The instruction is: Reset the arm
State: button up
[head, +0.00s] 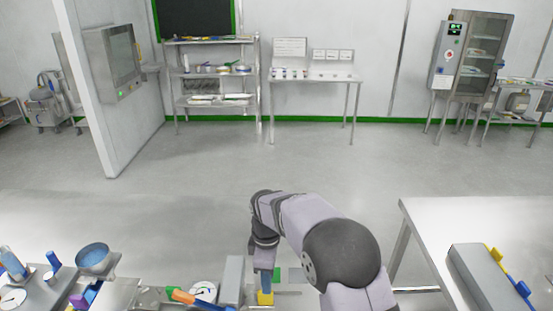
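My arm rises from the bottom edge, right of centre, bends at the top and points down to my gripper (265,279) near the bottom edge. The gripper end is small and partly merged with things around it. I cannot tell whether its fingers are open or shut, or whether it holds anything. A yellow block-like thing (265,298) shows directly below the gripper end; I cannot tell whether they touch. A small green patch (278,275) lies just right of it.
A grey upright block (232,280) stands close left of the gripper. Further left are an orange-and-green tool (182,296), a blue-filled bowl (94,258) and a bottle (12,260). A steel table (440,225) with a grey box (482,278) stands right. Open floor lies beyond.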

jog(key=s+d+r+m, duration=0.1)
jog(key=s+d+m, duration=1.6)
jog(key=s, duration=0.5)
jog(key=shift+s+d+r, duration=0.25)
jog(key=shift+s+d, duration=0.15)
jog(key=shift+d, duration=0.25)
